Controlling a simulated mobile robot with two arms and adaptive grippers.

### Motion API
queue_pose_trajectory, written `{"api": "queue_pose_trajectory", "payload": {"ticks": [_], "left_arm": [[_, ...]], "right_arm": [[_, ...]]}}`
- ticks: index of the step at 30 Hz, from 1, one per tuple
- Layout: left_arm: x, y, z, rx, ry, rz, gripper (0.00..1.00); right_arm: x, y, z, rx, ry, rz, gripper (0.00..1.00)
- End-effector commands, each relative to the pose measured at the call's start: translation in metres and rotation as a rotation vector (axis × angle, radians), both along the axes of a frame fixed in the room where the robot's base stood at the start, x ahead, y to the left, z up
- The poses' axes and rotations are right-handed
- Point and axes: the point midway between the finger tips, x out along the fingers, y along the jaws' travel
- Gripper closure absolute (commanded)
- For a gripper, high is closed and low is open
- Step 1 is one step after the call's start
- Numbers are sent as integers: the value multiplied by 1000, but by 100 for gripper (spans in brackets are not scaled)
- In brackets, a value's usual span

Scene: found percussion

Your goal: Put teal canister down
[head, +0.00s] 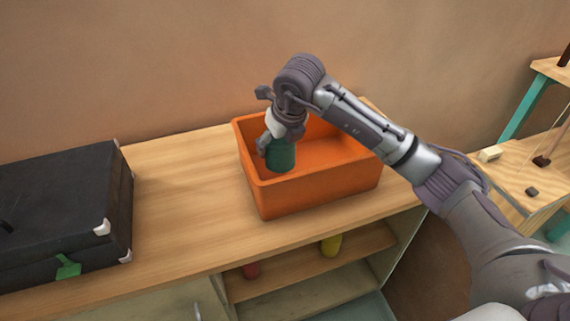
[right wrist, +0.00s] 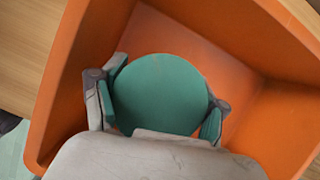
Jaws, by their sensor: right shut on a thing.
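The teal canister (head: 281,156) is inside the orange bin (head: 320,196), near its left side. Its round top (right wrist: 160,94) shows in the right wrist view, with a finger on each side of it. My right gripper (head: 268,143) is shut on the canister from above. The canister's base is low in the bin, but I cannot tell whether it touches the floor. The orange bin's wall also shows in the right wrist view (right wrist: 75,75). My left gripper is not in view.
A black case (head: 65,210) with a green latch lies on the wooden counter (head: 190,190) left of the bin. A wooden stand with small blocks (head: 490,154) is at right.

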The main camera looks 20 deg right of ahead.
Motion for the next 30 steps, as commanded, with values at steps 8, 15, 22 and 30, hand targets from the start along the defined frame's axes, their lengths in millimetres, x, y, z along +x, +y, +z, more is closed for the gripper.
{"api": "queue_pose_trajectory", "payload": {"ticks": [8, 15, 22, 30], "left_arm": [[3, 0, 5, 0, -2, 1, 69], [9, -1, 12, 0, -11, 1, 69], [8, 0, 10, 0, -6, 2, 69], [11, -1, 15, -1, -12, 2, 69]], "right_arm": [[0, 0, -26, 0, 0, 0, 68], [0, 0, -52, 0, -1, 1, 67], [0, 0, -53, 0, -2, 1, 68], [0, 0, -53, 0, -1, 1, 2]]}}
